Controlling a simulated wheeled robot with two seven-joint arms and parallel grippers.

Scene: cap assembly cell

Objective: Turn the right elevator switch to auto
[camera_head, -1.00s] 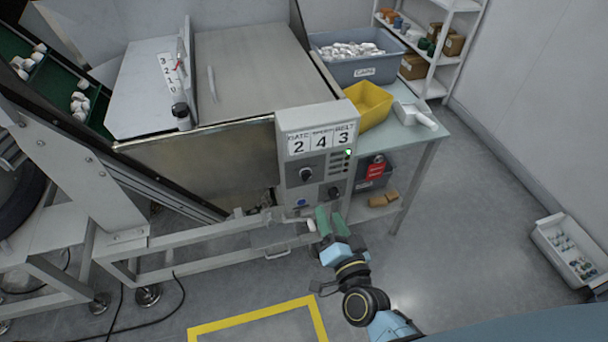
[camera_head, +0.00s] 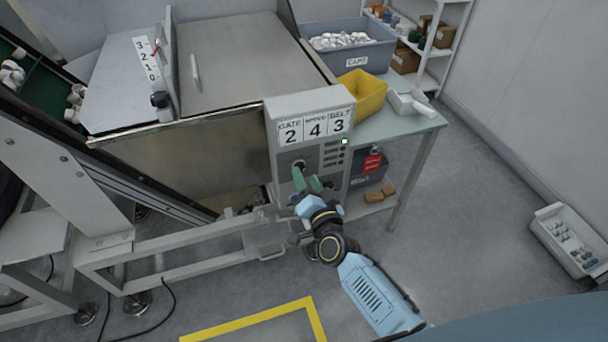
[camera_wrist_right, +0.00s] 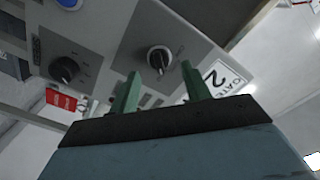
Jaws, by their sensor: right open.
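The grey control panel (camera_head: 309,108) stands at the machine's front corner, with GATE, SPEED and BELT labels reading 2, 4, 3. Two black rotary switches are on it. The wrist view shows one switch (camera_wrist_right: 158,58) with a pale pointer, between and just beyond the green fingertips; its legend is unreadable. The other switch (camera_wrist_right: 65,68) lies to the left there. My right gripper (camera_head: 305,177) is open at the panel's upper-left switch, its fingers (camera_wrist_right: 158,75) either side of it in the wrist view; contact cannot be told. My left gripper is out of view.
A blue button (camera_wrist_right: 68,3) is at the wrist view's top edge. A side table (camera_head: 408,124) holds a yellow bin (camera_head: 362,94) and a grey caps crate (camera_head: 355,62). A metal frame rail (camera_head: 160,249) runs below the panel.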

